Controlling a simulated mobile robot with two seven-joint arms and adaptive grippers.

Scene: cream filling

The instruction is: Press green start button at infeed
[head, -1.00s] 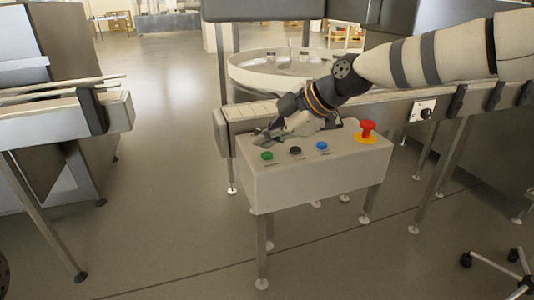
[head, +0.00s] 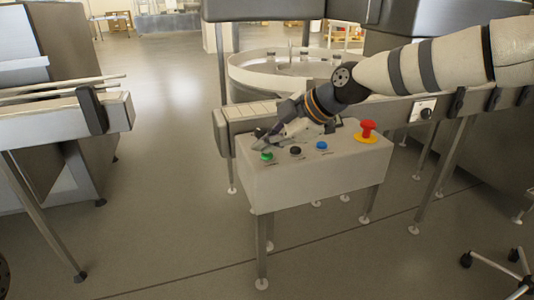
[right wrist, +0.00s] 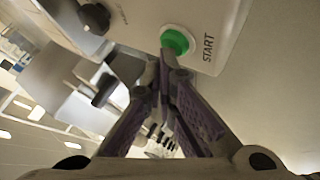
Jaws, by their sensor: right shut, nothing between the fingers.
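The green start button (head: 267,157) sits at the left end of the control box top (head: 315,180). In the right wrist view the green button (right wrist: 175,41) shows with the word START beside it. My right gripper (head: 262,145) is shut and empty, its fingertips just behind the green button in the head view. In the right wrist view the closed fingertips (right wrist: 166,62) are at the button's lower edge; I cannot tell whether they touch it. My left gripper is not in view.
A black button (head: 296,151), a blue button (head: 321,145) and a red emergency stop (head: 367,130) on a yellow base share the box. A conveyor (head: 250,112) runs behind it, with a round table (head: 290,70) beyond. Open floor lies to the left.

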